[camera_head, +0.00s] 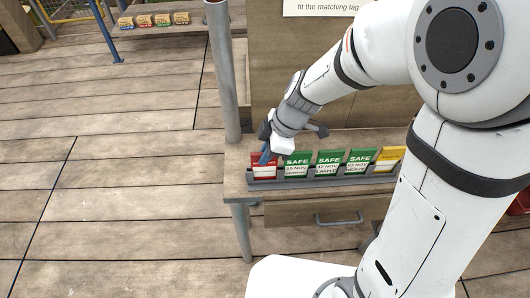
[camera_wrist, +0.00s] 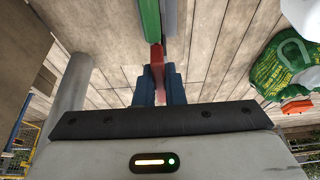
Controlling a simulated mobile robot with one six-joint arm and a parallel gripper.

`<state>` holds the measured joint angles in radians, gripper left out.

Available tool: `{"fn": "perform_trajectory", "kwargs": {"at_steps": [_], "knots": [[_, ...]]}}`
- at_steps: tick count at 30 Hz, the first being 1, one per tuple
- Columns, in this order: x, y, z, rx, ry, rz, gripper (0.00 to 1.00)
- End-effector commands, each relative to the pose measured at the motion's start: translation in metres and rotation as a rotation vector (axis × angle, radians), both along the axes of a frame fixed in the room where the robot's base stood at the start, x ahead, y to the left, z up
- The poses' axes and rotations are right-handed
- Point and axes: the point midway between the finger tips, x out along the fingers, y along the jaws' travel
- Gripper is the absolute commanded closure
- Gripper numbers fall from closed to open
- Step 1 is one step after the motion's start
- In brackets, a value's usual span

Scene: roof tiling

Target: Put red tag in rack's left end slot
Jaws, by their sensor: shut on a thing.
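The red tag (camera_head: 264,171) stands at the left end of the grey rack (camera_head: 325,182) on a wooden bench. My gripper (camera_head: 266,157) is over it from above, with its blue fingers shut on the tag. In the wrist view the red tag (camera_wrist: 157,57) sits between the two blue fingers, in line with a green tag (camera_wrist: 150,20) and the grey rack edge (camera_wrist: 171,18). The tag's lower edge is at the rack's front rail; I cannot tell whether it is fully seated. The rest of the rack holds three green SAFE tags (camera_head: 329,163) and a yellow tag (camera_head: 389,158).
A grey post (camera_head: 222,75) stands close to the left of my gripper. A drawer handle (camera_head: 338,219) is below the bench top. A low shelf with several small tags (camera_head: 154,20) is at the far left. A green bag (camera_wrist: 278,80) lies at the right in the wrist view.

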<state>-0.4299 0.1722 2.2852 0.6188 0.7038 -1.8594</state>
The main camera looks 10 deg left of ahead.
Motion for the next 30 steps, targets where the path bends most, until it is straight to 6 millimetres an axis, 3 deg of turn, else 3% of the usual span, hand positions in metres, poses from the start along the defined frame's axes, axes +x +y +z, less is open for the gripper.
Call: {"fn": "perform_trajectory", "kwargs": {"at_steps": [8,9,18,26,30], "knots": [[0.000,0.000,0.000,0.000,-0.001,0.000,1.00],[0.000,0.000,0.000,0.000,-0.001,0.000,0.90],[0.000,0.000,-0.001,0.000,-0.001,-0.001,0.65],[0.001,-0.001,0.001,0.000,-0.001,-0.002,0.65],[0.003,-0.006,0.015,0.002,-0.004,-0.002,0.65]]}}
